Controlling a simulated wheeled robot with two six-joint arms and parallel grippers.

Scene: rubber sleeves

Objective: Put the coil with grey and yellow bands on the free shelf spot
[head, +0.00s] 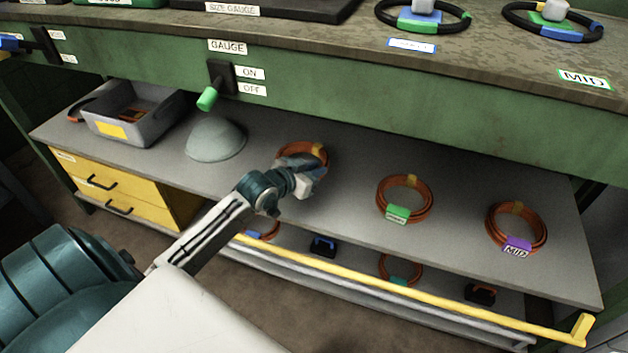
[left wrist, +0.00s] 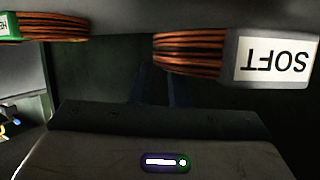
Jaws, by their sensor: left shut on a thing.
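The coil with grey and yellow bands (head: 318,152) is orange-brown, with its yellow band at the far side, at the middle shelf in the head view. My left gripper (head: 303,178) is shut on its near side, and the gripper partly hides the grey band. In the left wrist view the grey band (left wrist: 275,60) carries an upside-down SOFT label. I cannot tell whether the coil touches the shelf (head: 350,205). It stands in line with a green-tagged coil (head: 405,188) and a purple-tagged MID coil (head: 516,222) to its right. My right gripper is not in view.
A grey dome (head: 215,138) and a grey bin (head: 130,110) stand left on the shelf. A yellow rail (head: 420,293) runs along the front below, before a lower shelf with coils. The green bench edge (head: 370,112) and a lever (head: 210,95) overhang the back.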

